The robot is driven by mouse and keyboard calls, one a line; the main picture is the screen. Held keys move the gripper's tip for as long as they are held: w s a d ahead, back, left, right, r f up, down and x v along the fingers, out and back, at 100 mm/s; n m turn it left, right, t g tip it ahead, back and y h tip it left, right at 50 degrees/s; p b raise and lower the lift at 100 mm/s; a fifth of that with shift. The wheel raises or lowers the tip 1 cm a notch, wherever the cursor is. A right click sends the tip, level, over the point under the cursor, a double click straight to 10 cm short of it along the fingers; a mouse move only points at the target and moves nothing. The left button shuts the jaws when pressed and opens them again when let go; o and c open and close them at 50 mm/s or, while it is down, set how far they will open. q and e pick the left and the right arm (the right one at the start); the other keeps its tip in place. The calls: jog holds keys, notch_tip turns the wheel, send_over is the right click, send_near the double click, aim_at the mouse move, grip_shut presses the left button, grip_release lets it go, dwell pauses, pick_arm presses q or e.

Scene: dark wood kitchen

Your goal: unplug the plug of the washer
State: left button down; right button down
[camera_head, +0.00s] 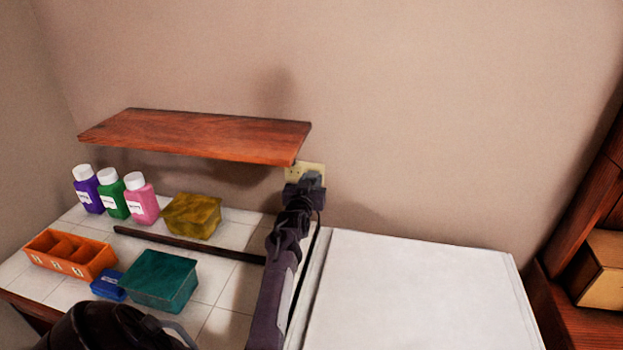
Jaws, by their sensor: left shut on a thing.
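The cream wall socket (318,168) is on the back wall, just right of the wooden shelf's end. My left gripper (307,187) reaches up to it and is shut on the dark plug (313,178) at the socket's face. The gripper hides much of the plug, and I cannot tell whether its prongs are in the socket. A thin dark cord (319,226) hangs down beside my wrist. The white washer (415,290) stands to the right of my left arm. My right gripper is not in view.
The wooden shelf (200,133) overhangs the tiled counter (228,285). The counter holds several bottles (112,196), a yellow box (192,215), a teal box (160,281), a blue item (108,286) and an orange organizer (70,254). The washer's top is clear. Wooden shelving (575,315) stands far right.

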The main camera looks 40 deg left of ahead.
pick_arm(q)
jog(key=p+v, duration=0.4)
jog(key=v, duration=0.2)
jog(key=shift+p, duration=0.4)
dwell(0.8)
dwell(0.4)
jog(key=s+d+r+m+t+h+b, duration=0.1)
jog(key=s+d+r+m+h+b, duration=0.2)
jog(key=s+d, duration=0.85)
jog(key=s+d+m+t+h+b, duration=0.1)
jog(key=s+d+m+h+b, duration=0.35)
jog(key=d, duration=1.65)
jog(key=s+f+n+h+p, duration=0.1)
jog(key=s+f, duration=0.1)
jog(key=s, duration=0.3)
jog(key=shift+s+d+f+n+p, duration=0.25)
jog(key=shift+d+f+n+p, duration=0.05)
jog(key=shift+f+n+p, duration=0.1)
